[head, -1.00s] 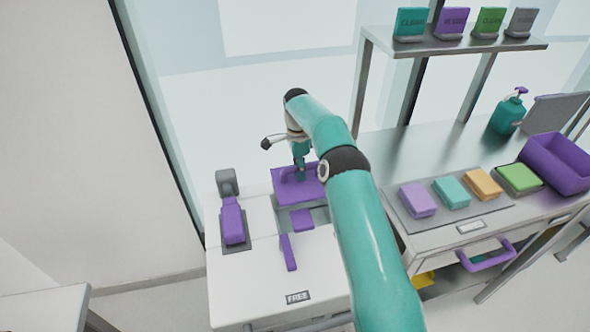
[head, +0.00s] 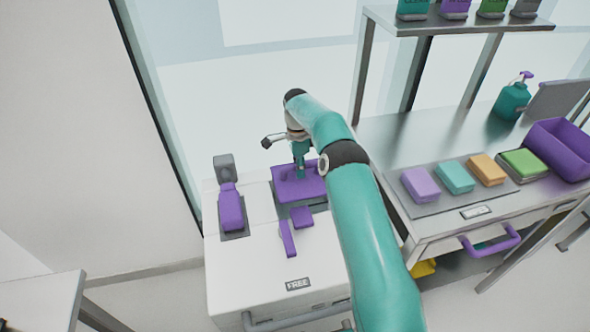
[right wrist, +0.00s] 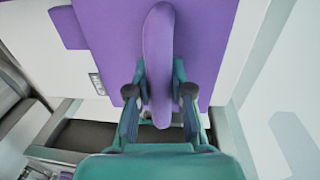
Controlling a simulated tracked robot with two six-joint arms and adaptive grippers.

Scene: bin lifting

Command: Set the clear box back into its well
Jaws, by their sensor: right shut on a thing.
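The clear box's walls cannot be made out; a purple lid-like top (head: 286,189) with a raised handle is what shows. My right gripper (head: 300,174) is shut on that handle (right wrist: 158,60), which stands between its fingers (right wrist: 158,97) in the right wrist view. The purple top is over the grey-edged well (head: 318,206) in the white cart top (head: 262,262). In the right wrist view a dark opening (right wrist: 90,135) shows beside the purple top. Whether the box touches the well's rim is hidden. My left gripper is not in view.
A purple-handled tool (head: 231,208), a purple block (head: 302,216) and a purple strip (head: 287,238) are on the cart. To the right, a steel bench holds coloured sponges (head: 455,177), a purple bin (head: 560,150) and a pump bottle (head: 512,98), with a shelf above.

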